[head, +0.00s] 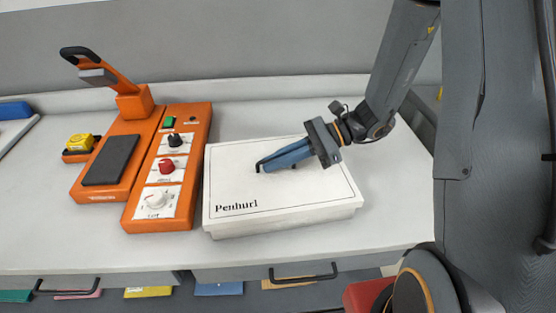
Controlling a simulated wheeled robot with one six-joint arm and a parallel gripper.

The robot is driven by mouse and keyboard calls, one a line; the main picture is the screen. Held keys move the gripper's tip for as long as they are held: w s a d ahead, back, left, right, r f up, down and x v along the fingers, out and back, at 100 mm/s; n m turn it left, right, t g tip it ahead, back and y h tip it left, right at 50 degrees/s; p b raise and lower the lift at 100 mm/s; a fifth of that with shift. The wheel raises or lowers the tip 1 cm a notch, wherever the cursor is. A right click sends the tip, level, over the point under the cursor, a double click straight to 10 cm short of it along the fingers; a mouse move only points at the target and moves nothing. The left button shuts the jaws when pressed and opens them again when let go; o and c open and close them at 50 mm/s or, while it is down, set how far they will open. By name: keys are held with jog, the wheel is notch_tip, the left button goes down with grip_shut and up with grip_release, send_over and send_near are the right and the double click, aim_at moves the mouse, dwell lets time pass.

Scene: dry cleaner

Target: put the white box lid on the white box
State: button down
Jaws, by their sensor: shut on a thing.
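The white box lid (290,201), printed "Penhurl" with a thin black border, lies flat over the white box (290,228) on the counter. Only a narrow strip of the box's front wall shows beneath the lid's rim. The lid looks roughly lined up with the box; I cannot tell whether it is fully seated. My gripper (264,163) reaches in from the upper right, low over the middle of the lid. Its blue fingers are shut on the lid, near a small dark part at the fingertips. The fingers hide the exact grip.
An orange machine (115,160) with a raised lever and a knob panel (160,174) stands close to the box's left. A yellow item (80,142) sits farther left. The counter (395,215) is clear to the box's right. Drawer handles (303,275) run below the front edge.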

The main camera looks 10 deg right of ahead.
jog(key=shift+f, duration=0.45)
dwell(0.4)
jog(key=c, duration=1.8)
grip_release()
jog(key=b+v, duration=0.2)
jog(key=v, duration=0.5)
jog(key=shift+d+r, duration=0.15)
jog(key=shift+d, duration=0.25)
